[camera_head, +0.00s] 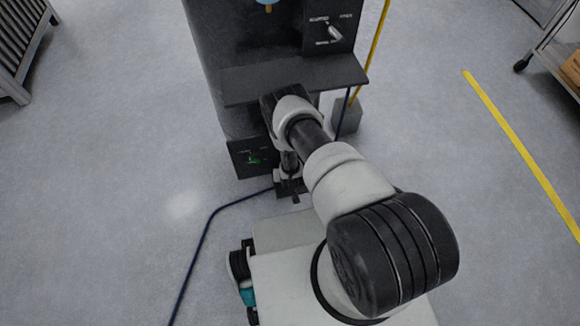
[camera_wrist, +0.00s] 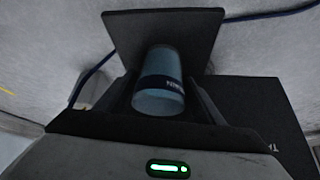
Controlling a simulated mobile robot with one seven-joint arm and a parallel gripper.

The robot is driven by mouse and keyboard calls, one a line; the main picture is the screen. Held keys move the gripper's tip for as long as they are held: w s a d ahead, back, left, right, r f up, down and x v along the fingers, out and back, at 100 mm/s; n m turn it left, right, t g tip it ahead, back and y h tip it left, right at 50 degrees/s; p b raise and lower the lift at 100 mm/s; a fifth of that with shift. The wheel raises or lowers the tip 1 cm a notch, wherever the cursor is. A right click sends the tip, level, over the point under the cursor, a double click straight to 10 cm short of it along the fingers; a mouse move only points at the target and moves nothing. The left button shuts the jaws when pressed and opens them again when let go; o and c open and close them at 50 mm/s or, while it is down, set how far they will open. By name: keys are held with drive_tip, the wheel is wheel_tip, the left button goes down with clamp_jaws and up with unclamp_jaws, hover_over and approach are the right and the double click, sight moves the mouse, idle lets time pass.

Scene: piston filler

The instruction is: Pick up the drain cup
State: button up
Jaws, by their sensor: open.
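The drain cup (camera_wrist: 160,88) is a pale blue cup with a dark band and partly readable white lettering. It shows in the wrist view in front of a dark square plate (camera_wrist: 190,28). My gripper (camera_wrist: 161,78) is open, with one dark finger on each side of the cup. I cannot tell whether either finger touches it. In the head view my gripper (camera_head: 290,187) is low in front of the dark filler machine (camera_head: 235,100), and the cup is hidden there.
A dark shelf (camera_head: 295,80) juts out above my gripper. A switch panel with a green light (camera_head: 254,158) is just left of it. A blue cable (camera_head: 212,215) runs along the floor, and a grey box (camera_head: 347,116) stands at right. Open floor lies left.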

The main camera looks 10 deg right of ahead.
drive_tip(key=shift+w+f, duration=0.1)
drive_tip(key=shift+f, duration=0.05)
drive_tip(key=c, duration=0.9)
drive_tip(key=shift+r, duration=0.2)
